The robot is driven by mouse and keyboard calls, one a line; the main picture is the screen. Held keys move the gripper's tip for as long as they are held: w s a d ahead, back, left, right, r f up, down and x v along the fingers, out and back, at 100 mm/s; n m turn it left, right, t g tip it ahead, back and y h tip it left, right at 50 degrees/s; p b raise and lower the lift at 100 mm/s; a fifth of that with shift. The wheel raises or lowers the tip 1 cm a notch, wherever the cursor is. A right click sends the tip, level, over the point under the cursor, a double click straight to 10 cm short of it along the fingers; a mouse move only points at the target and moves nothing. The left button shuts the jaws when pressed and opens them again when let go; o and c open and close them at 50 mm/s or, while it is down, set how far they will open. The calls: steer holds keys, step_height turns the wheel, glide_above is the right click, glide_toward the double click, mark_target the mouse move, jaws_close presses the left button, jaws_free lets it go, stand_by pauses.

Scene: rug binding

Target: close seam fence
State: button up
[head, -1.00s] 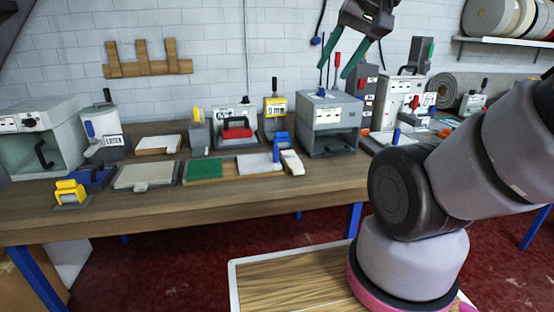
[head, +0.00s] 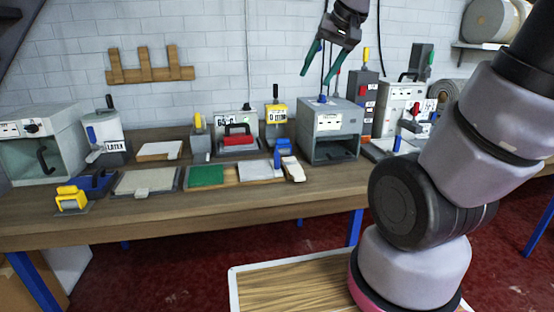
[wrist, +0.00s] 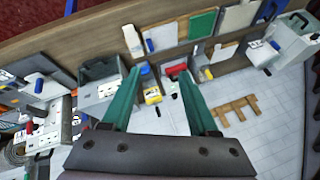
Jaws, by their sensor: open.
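My gripper (head: 316,78) is open and empty, high in front of the wall, above the grey open-fronted box (head: 328,118) in the head view. Its two green fingers (wrist: 160,72) are spread apart in the wrist view, with nothing between them. No part is plainly marked as a seam fence, so I cannot tell which it is. A blue upright piece (head: 281,152) stands beside a pale tilted block (head: 293,168) at the end of a board with a green pad (head: 206,176) and a light grey pad (head: 256,167).
The wooden bench (head: 250,205) holds several devices: a red-handled one (head: 238,138), a yellow-labelled one (head: 276,116), a white canister (head: 106,135), a yellow clamp (head: 71,198). A wooden rack (head: 150,70) hangs on the wall.

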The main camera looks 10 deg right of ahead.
steer(key=w+a+f+n+g, duration=0.1)
steer(key=w+f, duration=0.3)
steer(key=w, duration=0.3)
steer(key=w+a+f, duration=0.1)
steer(key=w+f, duration=0.4)
steer(key=w, duration=0.2)
steer(key=n+h, duration=0.2)
glide_toward(277, 153)
steer(key=shift+g, duration=0.5)
steer(key=x, duration=0.8)
steer(key=w+x, duration=0.1)
steer(key=x, duration=0.3)
steer(key=shift+s+d+r, duration=0.1)
steer(key=shift+r, duration=0.1)
jaws_close()
